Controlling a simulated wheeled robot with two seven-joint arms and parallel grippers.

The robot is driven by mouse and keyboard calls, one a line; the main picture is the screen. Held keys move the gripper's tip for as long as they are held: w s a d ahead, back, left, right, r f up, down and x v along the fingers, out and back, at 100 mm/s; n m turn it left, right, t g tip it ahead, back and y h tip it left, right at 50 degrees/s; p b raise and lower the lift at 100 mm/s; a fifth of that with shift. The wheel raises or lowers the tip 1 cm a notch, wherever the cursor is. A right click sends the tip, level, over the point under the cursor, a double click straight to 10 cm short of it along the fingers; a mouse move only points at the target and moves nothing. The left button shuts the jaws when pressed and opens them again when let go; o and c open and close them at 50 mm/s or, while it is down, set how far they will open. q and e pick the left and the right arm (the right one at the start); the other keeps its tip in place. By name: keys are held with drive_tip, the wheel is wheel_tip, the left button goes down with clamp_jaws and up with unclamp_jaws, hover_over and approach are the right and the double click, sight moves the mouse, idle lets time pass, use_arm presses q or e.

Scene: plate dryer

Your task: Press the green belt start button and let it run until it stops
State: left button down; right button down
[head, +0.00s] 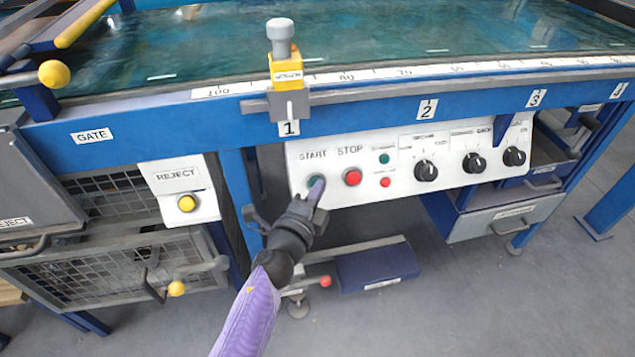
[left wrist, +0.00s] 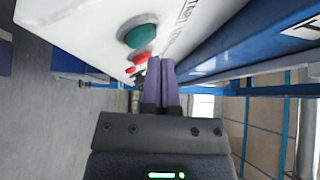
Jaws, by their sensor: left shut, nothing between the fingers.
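The green start button (head: 316,182) sits under the START label on the white control panel (head: 440,187). My left gripper (head: 318,190) is shut and empty, with its fingertips in front of the button and partly covering it in the head view. In the left wrist view the green button (left wrist: 139,34) shows to the upper left of the shut purple fingers (left wrist: 160,70), with a gap between them in the picture. Whether the fingertips touch the button, I cannot tell. The red stop button (head: 352,177) is just to the right. The belt (head: 380,45) lies above, blue-green and glossy. My right gripper is not in view.
Three black knobs (head: 473,163) line the panel's right part. A yellow reject button (head: 187,203) is on a separate plate at the left. A yellow stop block (head: 286,72) stands on the ruler rail. Wire-mesh bins (head: 120,275) hang at lower left; floor at lower right is clear.

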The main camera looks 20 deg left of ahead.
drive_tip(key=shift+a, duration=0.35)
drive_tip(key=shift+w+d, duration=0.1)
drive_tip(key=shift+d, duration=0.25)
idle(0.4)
use_arm(q)
drive_tip(key=shift+w+a+f, duration=0.2)
drive_tip(key=shift+w, duration=0.05)
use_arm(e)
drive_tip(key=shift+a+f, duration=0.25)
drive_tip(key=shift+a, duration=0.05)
